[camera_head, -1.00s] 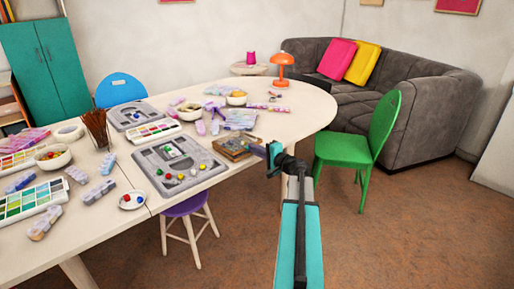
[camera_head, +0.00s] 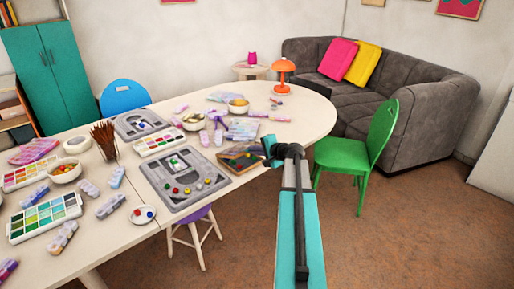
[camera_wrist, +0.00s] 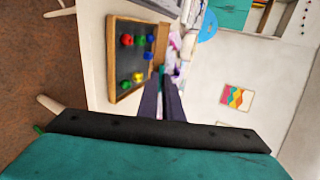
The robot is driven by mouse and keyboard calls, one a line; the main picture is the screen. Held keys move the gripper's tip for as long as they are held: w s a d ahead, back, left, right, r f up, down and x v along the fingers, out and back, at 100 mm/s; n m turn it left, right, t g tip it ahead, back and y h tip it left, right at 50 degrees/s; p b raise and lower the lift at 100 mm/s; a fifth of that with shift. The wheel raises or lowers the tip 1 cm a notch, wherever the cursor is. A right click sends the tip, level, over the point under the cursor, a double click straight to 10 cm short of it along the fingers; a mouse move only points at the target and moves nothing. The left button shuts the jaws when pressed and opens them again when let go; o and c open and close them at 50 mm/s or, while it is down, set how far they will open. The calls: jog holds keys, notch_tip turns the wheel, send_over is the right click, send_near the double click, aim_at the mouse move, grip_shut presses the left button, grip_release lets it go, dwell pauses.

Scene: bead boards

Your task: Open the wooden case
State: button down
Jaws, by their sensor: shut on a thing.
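The wooden case (camera_head: 238,160) lies on the table near its front edge, right of the grey bead board. In the wrist view the case (camera_wrist: 113,62) shows a wooden rim around a dark interior with several red, green, blue and yellow beads. A wooden strip (camera_wrist: 160,44) along its right side in that view looks like the lid tilted up; how far it is raised is unclear. My gripper (camera_head: 267,150) is at the case's right end. In the wrist view its dark fingers (camera_wrist: 161,80) are close together at this strip, shut on the case's lid; the exact contact is small.
A grey bead board (camera_head: 183,203) with beads lies left of the case. Paint sets, bowls, a brush cup and a small plate (camera_head: 143,216) crowd the table's left. A green chair (camera_head: 362,150) stands right of the table. The table's right end is mostly clear around an orange lamp (camera_head: 283,78).

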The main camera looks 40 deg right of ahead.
aim_at(243, 148)
jog(key=shift+w+r+g+p, duration=0.6)
jog(key=shift+r+p, duration=0.25)
jog(key=shift+p, duration=0.55)
jog(key=shift+w+r+g+p, duration=0.5)
jog(key=shift+r+p, duration=0.3)
jog(key=shift+p, duration=0.6)
jog(key=shift+w+r+g+p, duration=0.6)
jog(key=shift+r+p, duration=0.25)
jog(key=shift+p, duration=0.55)
jog(key=w+r+g+p, duration=0.1)
jog(key=p, duration=0.1)
jog(key=w+r+p, duration=0.1)
jog(key=w, duration=0.1)
jog(key=shift+w+r+g+p, duration=0.1)
jog(key=shift+r+g+p, duration=0.1)
jog(key=shift+g+p, duration=0.2)
jog(key=w+r+g+p, duration=0.1)
jog(key=w+r, duration=0.2)
jog(key=w, duration=0.4)
jog(key=shift+g+p, duration=0.3)
jog(key=shift+p, duration=0.1)
